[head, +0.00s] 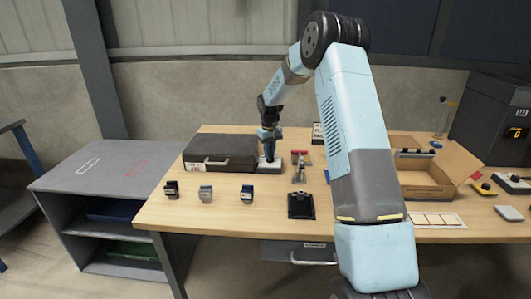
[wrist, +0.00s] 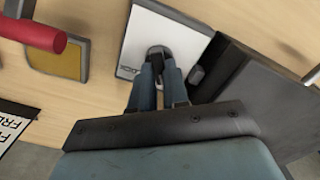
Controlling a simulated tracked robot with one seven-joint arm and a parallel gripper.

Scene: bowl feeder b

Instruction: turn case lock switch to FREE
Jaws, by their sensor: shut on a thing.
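A dark brown case (head: 221,150) with a light handle lies at the back left of the table. To its right is a white plate (head: 270,166), where my gripper (head: 268,157) points down. In the wrist view the white plate (wrist: 136,45) carries a small dark switch knob (wrist: 159,51) on a round base. My gripper (wrist: 158,82) is shut on this knob, a blue finger on either side. The fingers partly hide the knob and the plate's print, so I cannot read the switch position. The case (wrist: 265,95) is at the right in the wrist view.
A red-handled clamp (head: 300,166) stands close right of the plate; its red handle (wrist: 36,34) shows in the wrist view. Several small blocks (head: 206,193) and a black clipboard-like item (head: 301,205) lie in front. An open cardboard box (head: 425,190) is at the right.

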